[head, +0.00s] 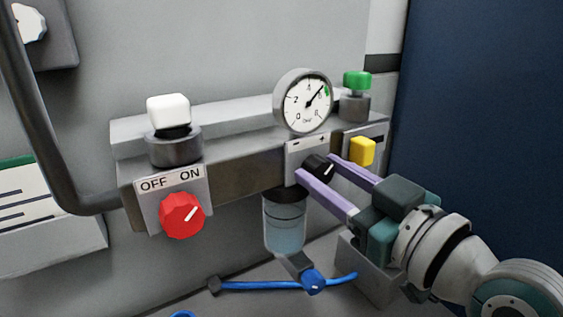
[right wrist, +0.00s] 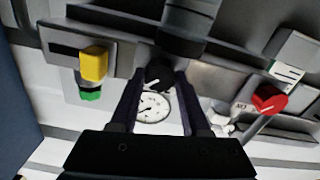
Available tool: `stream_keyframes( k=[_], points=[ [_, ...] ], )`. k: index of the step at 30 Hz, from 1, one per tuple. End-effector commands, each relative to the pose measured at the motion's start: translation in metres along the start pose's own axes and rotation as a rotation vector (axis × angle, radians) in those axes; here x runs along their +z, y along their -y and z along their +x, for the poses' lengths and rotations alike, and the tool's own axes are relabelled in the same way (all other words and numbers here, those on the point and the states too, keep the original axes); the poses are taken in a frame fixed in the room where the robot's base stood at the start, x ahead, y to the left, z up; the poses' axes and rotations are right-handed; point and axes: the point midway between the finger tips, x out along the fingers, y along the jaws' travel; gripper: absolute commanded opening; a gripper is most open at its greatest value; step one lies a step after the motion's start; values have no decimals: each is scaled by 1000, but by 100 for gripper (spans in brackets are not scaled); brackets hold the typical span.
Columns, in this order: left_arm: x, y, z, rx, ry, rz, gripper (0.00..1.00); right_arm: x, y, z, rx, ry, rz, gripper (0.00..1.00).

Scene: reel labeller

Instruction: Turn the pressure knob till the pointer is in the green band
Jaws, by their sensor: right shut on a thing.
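The black pressure knob (head: 318,167) sits on the front of the grey block under a label with minus and plus marks. My right gripper (head: 317,168) comes in from the right with its purple fingers on either side of the knob, shut on it. The right wrist view also shows the knob (right wrist: 159,76) between the fingertips. The round white gauge (head: 301,108) stands above the knob. Its dark pointer slants up to the right, its tip close to the small green band (head: 327,91); whether it is inside the band is hard to tell. My left gripper is out of view.
A red OFF/ON knob (head: 182,216) is at the left of the block. A yellow button (head: 362,151) and a green-capped part (head: 357,82) are close to my right fingers. A clear bowl (head: 284,224) hangs below, above a blue hose (head: 258,286).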

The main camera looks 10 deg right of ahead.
Motion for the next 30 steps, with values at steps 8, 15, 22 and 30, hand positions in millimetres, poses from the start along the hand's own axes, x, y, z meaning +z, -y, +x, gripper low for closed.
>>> stream_keyframes(
  k=[8,15,22,30],
  points=[
    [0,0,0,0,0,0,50,0,0,0,0,0,0,0],
    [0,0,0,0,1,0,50,0,0,0,0,0,14,0],
    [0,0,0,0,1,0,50,0,0,0,0,0,110,0],
    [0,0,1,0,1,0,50,0,-1,0,0,-1,301,0]
  ],
)
